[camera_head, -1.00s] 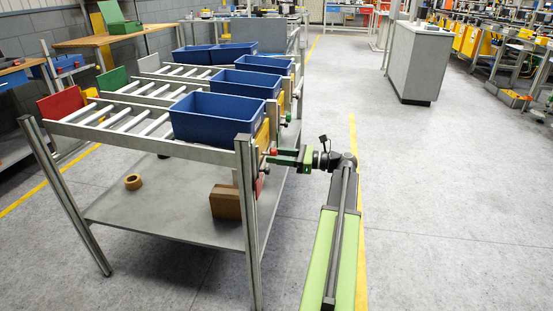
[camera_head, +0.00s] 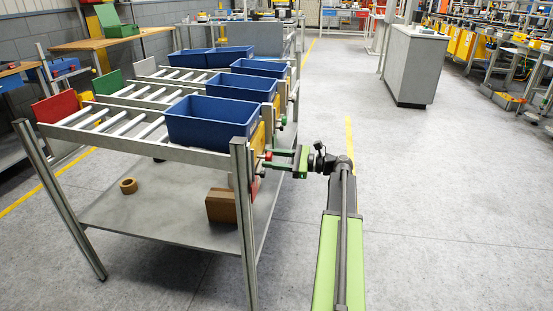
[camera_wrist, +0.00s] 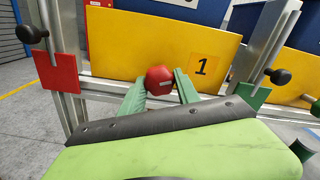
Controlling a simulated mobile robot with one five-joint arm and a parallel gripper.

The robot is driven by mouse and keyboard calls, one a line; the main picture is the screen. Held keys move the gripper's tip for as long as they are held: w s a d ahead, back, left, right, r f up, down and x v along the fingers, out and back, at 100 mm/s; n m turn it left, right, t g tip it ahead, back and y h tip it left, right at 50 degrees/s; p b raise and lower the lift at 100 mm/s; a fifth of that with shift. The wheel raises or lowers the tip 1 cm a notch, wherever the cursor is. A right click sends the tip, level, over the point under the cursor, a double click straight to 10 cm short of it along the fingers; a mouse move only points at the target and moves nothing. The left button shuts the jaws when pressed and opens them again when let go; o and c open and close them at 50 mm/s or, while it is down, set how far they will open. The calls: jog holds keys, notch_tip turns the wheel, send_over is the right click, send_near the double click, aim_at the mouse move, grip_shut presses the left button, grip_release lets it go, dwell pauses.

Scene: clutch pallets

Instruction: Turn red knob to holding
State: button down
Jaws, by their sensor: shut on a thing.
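The red knob (camera_wrist: 160,80) sits between the two green fingers of my gripper (camera_wrist: 161,88) in the wrist view, in front of a yellow panel (camera_wrist: 150,45) with a "1" label (camera_wrist: 202,66). In the head view the red knob (camera_head: 268,156) shows at the right end of the nearest lane, with my gripper (camera_head: 276,160) reaching it from the right. The gripper is shut on the knob. A short pale mark shows on the knob's face. No word such as "holding" is readable in either view.
A red plate with a black knob (camera_wrist: 32,34) is at left in the wrist view; a green plate with a black knob (camera_wrist: 278,76) is at right. Blue bins (camera_head: 212,122) stand on the roller rack (camera_head: 140,150). The floor right of my arm is clear.

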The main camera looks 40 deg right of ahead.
jog(key=c, duration=1)
grip_release()
jog(key=shift+o, duration=0.6)
jog(key=shift+s+d, duration=0.15)
jog(key=v, duration=1.7)
